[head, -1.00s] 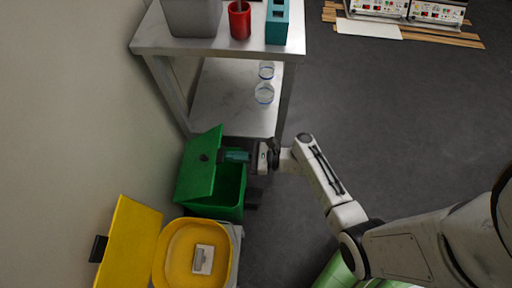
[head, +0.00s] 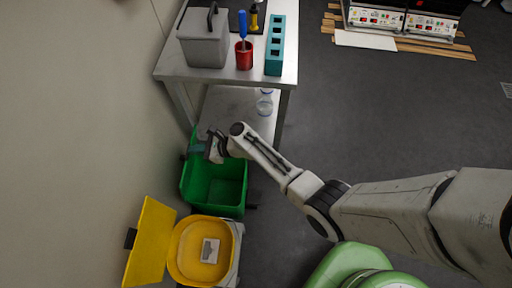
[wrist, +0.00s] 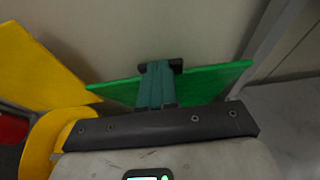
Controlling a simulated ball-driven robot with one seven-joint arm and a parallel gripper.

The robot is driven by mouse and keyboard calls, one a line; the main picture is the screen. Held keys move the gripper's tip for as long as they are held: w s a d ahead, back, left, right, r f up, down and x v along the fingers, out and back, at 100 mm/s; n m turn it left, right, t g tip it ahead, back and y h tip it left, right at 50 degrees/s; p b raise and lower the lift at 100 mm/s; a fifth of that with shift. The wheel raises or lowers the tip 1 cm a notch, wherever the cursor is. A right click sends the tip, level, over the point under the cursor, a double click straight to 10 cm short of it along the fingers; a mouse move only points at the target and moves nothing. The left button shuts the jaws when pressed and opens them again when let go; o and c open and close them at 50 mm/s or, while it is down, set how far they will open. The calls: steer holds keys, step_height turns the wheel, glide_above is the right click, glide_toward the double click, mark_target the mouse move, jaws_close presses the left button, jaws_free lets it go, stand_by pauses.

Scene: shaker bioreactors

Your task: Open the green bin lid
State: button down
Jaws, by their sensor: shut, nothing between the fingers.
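The green bin (head: 214,187) stands on the floor beside the wall, and its opening shows in the head view. Its green lid (wrist: 210,82) is raised on the wall side, seen nearly edge-on in the head view and as a green panel in the wrist view. My gripper (head: 197,148) is at the lid, over the wall side of the bin. In the wrist view its teal fingers (wrist: 158,80) are shut with nothing between them and lie across the lid. Whether they touch it is unclear. My wrist hides part of the bin's far edge.
A yellow bin (head: 201,251) with its yellow lid (head: 150,243) raised stands just in front of the green bin. A metal table (head: 172,65) behind carries a grey container (head: 204,48), a red cup (head: 244,60) and a teal rack (head: 275,48).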

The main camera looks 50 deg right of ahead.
steer(key=shift+w+a+r, duration=0.2)
steer(key=shift+w+a, duration=0.35)
steer(key=shift+w, duration=0.2)
steer(key=shift+w+a+r, duration=0.2)
steer(key=shift+w+a, duration=0.4)
steer(key=shift+w, duration=0.2)
steer(key=shift+w+a+r, duration=0.2)
steer(key=shift+w+a, duration=0.35)
steer(key=shift+w, duration=0.2)
steer(key=p+v, duration=0.2)
steer(key=v, duration=0.8)
steer(key=shift+s+d+r+p, duration=0.2)
steer(key=shift+s+p, duration=0.1)
